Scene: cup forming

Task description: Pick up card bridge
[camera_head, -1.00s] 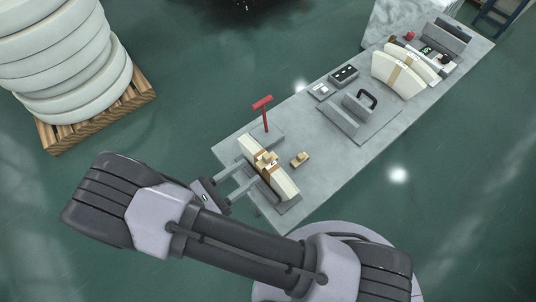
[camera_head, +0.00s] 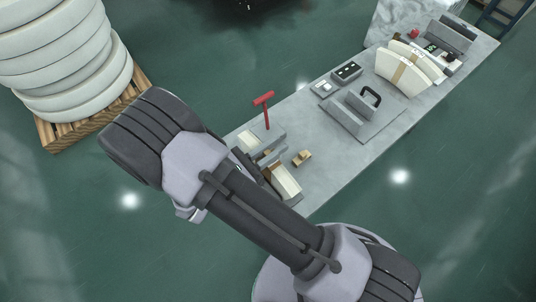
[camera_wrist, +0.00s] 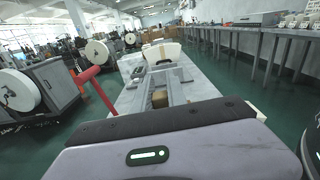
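I cannot tell for certain which piece is the card bridge. A small tan block (camera_head: 302,157) lies on the grey table in the head view, right of a white stack (camera_head: 286,182) in a grey holder. My arm partly hides the stack and holder. In the wrist view a small brown block (camera_wrist: 159,98) shows just beyond my gripper's body (camera_wrist: 150,130), between grey strips. I cannot tell whether it is touched. My gripper's fingers are hidden behind my arm in the head view and cannot be made out in the wrist view.
A red T-shaped post (camera_head: 265,110) stands beside the holder and also shows in the wrist view (camera_wrist: 95,88). A grey fixture with a black handle (camera_head: 370,97), small boxes and banded white stacks (camera_head: 402,72) occupy the table farther back. White rings (camera_head: 65,50) sit on a pallet at left.

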